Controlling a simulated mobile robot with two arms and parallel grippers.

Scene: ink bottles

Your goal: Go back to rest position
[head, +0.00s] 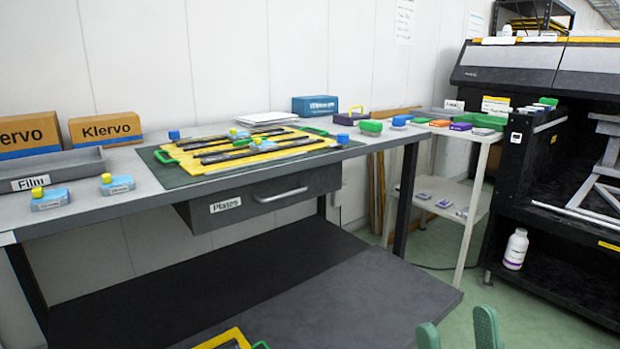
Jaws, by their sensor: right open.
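My right gripper (458,333) shows at the bottom right edge as two green fingertips set apart. It is open, with nothing seen between the fingers, and it is in front of the green floor, away from the table. My left gripper is not in view. Two small blue ink bottles with yellow caps, one at the left (50,199) and one beside it (117,185), stand on the grey table (150,205). Several more small bottles with blue or yellow caps stand around a yellow frame (250,150) on a dark green mat (165,178).
A grey tray labelled Film (80,165) and two Klervo boxes (105,130) stand at the left. A drawer labelled Plates (265,195) hangs below the tabletop. A white side table (440,195) and a black machine (520,65) stand at the right.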

